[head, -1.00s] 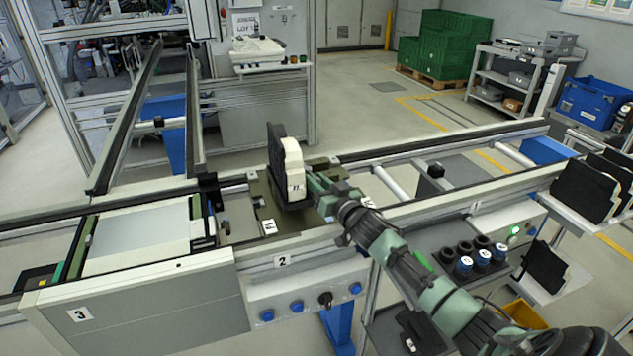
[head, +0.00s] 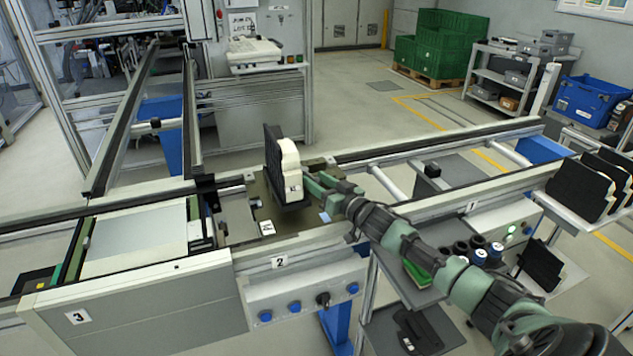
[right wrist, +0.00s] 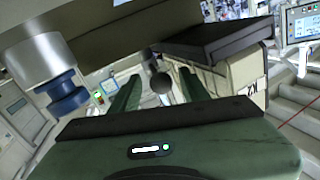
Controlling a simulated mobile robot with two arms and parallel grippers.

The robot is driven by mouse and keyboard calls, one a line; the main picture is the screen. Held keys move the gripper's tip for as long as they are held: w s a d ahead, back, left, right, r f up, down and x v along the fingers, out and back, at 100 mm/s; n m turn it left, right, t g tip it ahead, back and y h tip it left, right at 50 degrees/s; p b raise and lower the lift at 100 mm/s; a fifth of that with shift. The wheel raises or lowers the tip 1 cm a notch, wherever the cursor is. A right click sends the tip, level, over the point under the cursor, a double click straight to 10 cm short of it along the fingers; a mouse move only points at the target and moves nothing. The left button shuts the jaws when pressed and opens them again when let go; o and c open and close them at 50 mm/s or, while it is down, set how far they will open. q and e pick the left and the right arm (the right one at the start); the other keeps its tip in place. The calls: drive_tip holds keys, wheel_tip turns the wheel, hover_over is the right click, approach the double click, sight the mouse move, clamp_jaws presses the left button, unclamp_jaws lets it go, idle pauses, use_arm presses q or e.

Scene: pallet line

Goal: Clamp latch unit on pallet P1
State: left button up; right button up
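The latch unit (head: 291,172) stands upright on the pallet (head: 298,222). It has a cream body with a small printed mark, and a black plate on its left side and base. It also shows in the right wrist view (right wrist: 243,80) as a cream block under a dark top. My right gripper (head: 314,187) is beside the latch unit's right side, low over the pallet. In the right wrist view my right gripper's (right wrist: 160,95) two green fingers are apart. A dark round knob (right wrist: 160,83) appears between them with gaps visible; contact cannot be told. My left gripper is out of view.
Conveyor rails (head: 440,150) run left and right of the pallet. A panel with blue buttons (head: 294,310) is below. Bottles and dark cups (head: 478,254) stand on a shelf by my arm. Black parts (head: 580,188) sit in a rack at right. A blue cylinder (right wrist: 62,92) is near the wrist.

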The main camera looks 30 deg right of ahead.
drive_tip(key=shift+s+f, duration=0.2)
drive_tip(key=shift+s, duration=0.4)
drive_tip(key=s, duration=0.4)
drive_tip(key=s+b, duration=0.1)
drive_tip(key=s, duration=0.1)
drive_tip(key=shift+d+r, duration=0.1)
drive_tip(key=shift+d, duration=0.25)
drive_tip(key=shift+s+r, duration=0.1)
drive_tip(key=shift+s, duration=0.2)
drive_tip(key=shift+c, duration=0.3)
